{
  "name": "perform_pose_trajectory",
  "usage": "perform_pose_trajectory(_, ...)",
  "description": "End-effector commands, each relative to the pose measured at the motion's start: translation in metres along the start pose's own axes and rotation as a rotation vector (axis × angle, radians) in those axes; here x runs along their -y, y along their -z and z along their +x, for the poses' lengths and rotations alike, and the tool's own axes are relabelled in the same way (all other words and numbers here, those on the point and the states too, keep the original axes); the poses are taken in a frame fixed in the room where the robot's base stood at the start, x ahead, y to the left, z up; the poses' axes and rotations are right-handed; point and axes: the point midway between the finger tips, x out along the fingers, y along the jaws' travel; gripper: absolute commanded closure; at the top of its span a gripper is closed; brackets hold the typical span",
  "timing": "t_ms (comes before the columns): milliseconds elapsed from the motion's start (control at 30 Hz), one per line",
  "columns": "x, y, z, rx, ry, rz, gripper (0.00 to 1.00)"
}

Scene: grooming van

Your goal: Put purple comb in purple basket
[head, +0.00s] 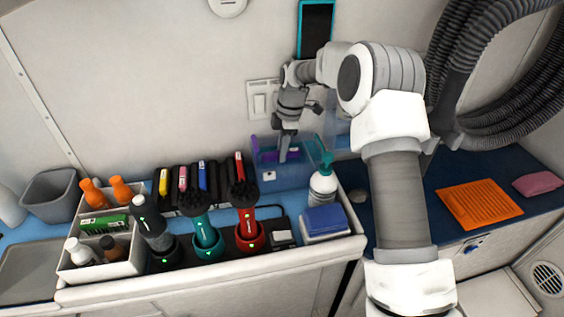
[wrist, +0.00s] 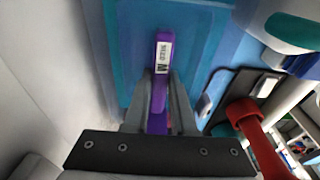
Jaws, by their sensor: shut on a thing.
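The purple comb (wrist: 162,60) is held between the two fingers of my gripper (wrist: 160,95), with a white label near its far end. In the head view my gripper (head: 286,158) points down close to the back wall, and purple shows beside its fingers. In the wrist view a teal, blue-tinted container or panel (wrist: 125,50) lies beyond the comb. I cannot tell whether the comb touches it. I cannot clearly make out a purple basket in either view; part of the area behind my gripper is hidden.
A spray bottle (head: 323,186) with a teal top stands just right of my gripper. A blue box (head: 324,222) sits at the tray's right. An orange mat (head: 478,203) lies farther right.

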Motion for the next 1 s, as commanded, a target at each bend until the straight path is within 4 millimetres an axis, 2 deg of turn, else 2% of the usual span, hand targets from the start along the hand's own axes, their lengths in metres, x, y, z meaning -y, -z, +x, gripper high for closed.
perform_pose_trajectory(300,0.001,-0.006,0.039,0.001,0.002,0.001,1.00)
perform_pose_trajectory(700,0.000,-0.007,0.046,0.000,0.000,0.001,1.00)
perform_pose_trajectory(733,0.000,-0.007,0.044,0.000,0.000,0.001,0.71)
perform_pose_trajectory(800,0.000,-0.007,0.044,0.000,0.000,0.001,0.58)
perform_pose_trajectory(867,0.000,-0.007,0.044,0.000,0.000,0.001,0.47)
perform_pose_trajectory(1000,0.000,-0.007,0.044,0.000,0.000,0.001,0.46)
